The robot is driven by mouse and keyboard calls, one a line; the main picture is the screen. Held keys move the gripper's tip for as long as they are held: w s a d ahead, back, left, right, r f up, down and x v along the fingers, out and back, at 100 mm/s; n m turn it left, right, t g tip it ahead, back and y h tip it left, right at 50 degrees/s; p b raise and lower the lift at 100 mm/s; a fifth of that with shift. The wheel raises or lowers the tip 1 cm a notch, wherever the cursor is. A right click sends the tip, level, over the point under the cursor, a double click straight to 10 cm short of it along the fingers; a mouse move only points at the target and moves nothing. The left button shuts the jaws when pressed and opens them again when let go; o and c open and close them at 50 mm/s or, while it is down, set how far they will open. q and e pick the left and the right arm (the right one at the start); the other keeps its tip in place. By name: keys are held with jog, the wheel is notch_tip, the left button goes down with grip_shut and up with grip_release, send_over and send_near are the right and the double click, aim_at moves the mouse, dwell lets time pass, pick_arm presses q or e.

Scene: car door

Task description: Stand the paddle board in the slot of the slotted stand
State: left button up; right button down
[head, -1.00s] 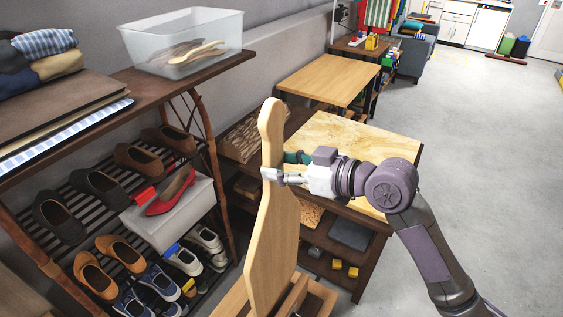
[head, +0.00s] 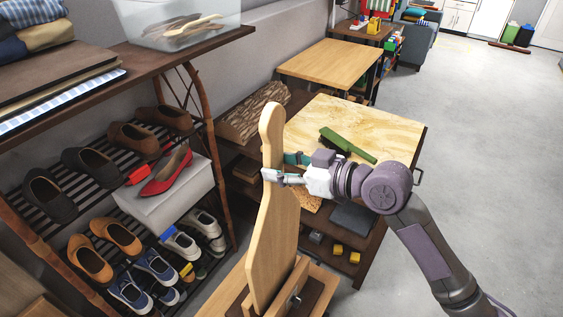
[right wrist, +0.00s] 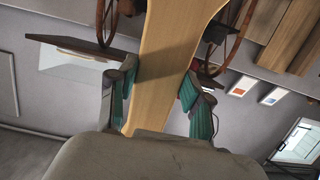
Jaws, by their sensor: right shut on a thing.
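The paddle board (head: 274,235) is pale wood with a narrow handle at the top. It stands nearly upright, tilted slightly, in the middle of the head view. My right gripper (head: 275,176) is shut on it at the narrow part below the handle's end. The right wrist view shows the board (right wrist: 165,60) between the teal finger pads of the gripper (right wrist: 160,92). The slotted stand (head: 320,273), of light wood with darker parts, is at the bottom edge around the board's lower end. I cannot tell whether that end is inside the slot. My left gripper is not in view.
A shoe rack (head: 215,190) with several shoes stands at the left, a clear bin (head: 180,25) on its top. A low table (head: 385,125) with a green brush (head: 347,146) is behind my right arm. Open floor (head: 480,150) lies to the right.

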jog(key=shift+f+b, duration=2.05)
jog(key=shift+f, duration=0.9)
jog(key=shift+f+b, duration=0.6)
jog(key=shift+f, duration=0.35)
jog(key=shift+c, duration=2)
grip_release()
jog(key=shift+f, duration=0.4)
jog(key=shift+s+d, duration=0.1)
send_near(278, 195)
jog(key=v, duration=0.3)
jog(key=shift+r, duration=0.2)
